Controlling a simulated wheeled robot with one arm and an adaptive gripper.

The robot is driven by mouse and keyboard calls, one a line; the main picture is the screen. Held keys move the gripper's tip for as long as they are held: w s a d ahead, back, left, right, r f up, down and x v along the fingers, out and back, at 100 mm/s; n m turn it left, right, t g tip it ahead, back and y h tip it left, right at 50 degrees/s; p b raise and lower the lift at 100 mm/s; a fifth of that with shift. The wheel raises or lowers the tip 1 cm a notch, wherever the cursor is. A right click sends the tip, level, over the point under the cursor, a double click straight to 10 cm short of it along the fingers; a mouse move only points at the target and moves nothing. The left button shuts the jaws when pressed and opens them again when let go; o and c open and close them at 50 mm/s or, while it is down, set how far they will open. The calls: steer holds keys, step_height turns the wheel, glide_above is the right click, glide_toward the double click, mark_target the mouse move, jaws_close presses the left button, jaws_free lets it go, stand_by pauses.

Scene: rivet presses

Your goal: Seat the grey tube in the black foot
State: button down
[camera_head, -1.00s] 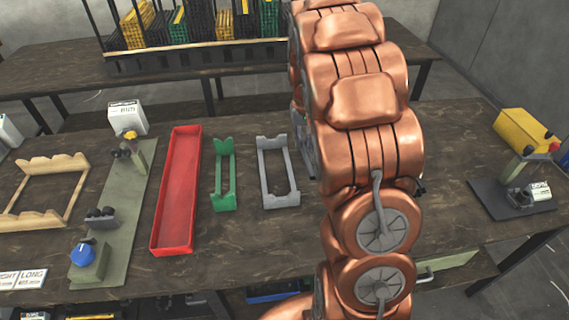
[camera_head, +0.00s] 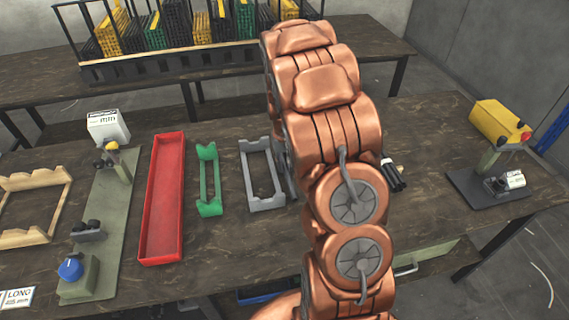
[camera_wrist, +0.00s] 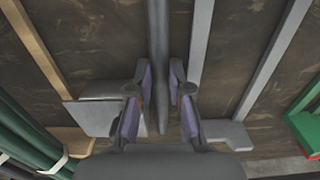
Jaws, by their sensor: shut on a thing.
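In the wrist view my gripper (camera_wrist: 160,112) has its two purple-padded fingers on either side of a dark grey tube (camera_wrist: 158,50), which runs from the top edge down between them. The gripper is shut on this tube. The tube is over the bench, but its height above it is hard to tell. In the head view my arm hides the gripper and the tube. I cannot pick out the black foot for certain in either view.
A grey cradle (camera_head: 248,176), a green cradle (camera_head: 209,180) and a red tray (camera_head: 147,215) lie left of my arm. Dark tubes (camera_head: 392,175) show to its right, and a yellow-topped press (camera_head: 497,123) stands beyond. Bare bench lies between them.

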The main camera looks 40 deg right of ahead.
steer(key=shift+f, duration=0.2)
steer(key=c, duration=1.4)
jaws_free()
steer(key=shift+o, duration=0.2)
steer(key=shift+r, duration=0.1)
